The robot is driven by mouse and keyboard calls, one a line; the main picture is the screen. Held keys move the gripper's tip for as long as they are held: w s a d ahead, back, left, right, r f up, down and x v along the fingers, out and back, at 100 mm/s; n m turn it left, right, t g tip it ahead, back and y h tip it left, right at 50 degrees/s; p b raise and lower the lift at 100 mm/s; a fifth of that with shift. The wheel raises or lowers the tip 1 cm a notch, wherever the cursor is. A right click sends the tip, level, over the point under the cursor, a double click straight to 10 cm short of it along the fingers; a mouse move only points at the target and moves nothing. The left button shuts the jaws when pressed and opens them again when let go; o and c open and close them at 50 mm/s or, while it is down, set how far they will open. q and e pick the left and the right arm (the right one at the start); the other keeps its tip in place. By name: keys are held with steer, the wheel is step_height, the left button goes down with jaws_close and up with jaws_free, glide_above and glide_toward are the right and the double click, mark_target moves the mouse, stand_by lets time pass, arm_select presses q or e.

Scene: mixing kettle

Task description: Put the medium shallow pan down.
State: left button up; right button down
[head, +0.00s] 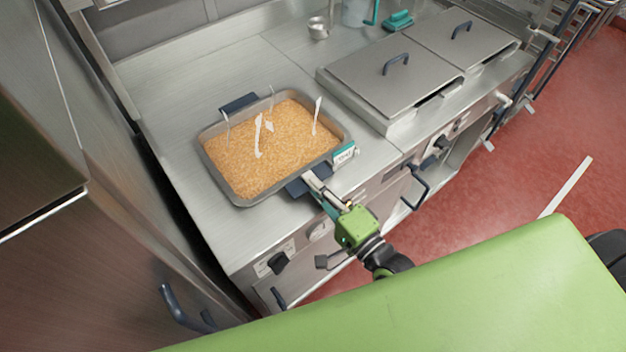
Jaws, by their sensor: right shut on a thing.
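The medium shallow pan (213,165) is a grey rectangular pan with dark blue handles on its far and near sides. It is filled with a golden-brown grainy food, and several white upright pieces stick up out of it. It is over the steel counter (185,101) at the left; I cannot tell if its base touches the counter all round. My right gripper (312,184) is shut on the pan's near handle (297,187). My left gripper is not in view.
Two lidded steel kettles (395,75) with dark handles stand right of the pan. A small metal cup (318,29) and a teal brush (398,20) lie at the back. A tall steel cabinet (60,150) is close on the left. Counter behind the pan is clear.

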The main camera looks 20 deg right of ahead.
steer(key=shift+w+r, duration=0.1)
steer(key=shift+r, duration=0.05)
steer(key=c, duration=2.5)
jaws_free()
steer(key=shift+f, duration=0.3)
steer(key=shift+c, duration=0.2)
steer(key=shift+r, duration=0.25)
steer(key=b+v, duration=0.2)
steer(key=v, duration=1)
steer(key=shift+f, duration=0.15)
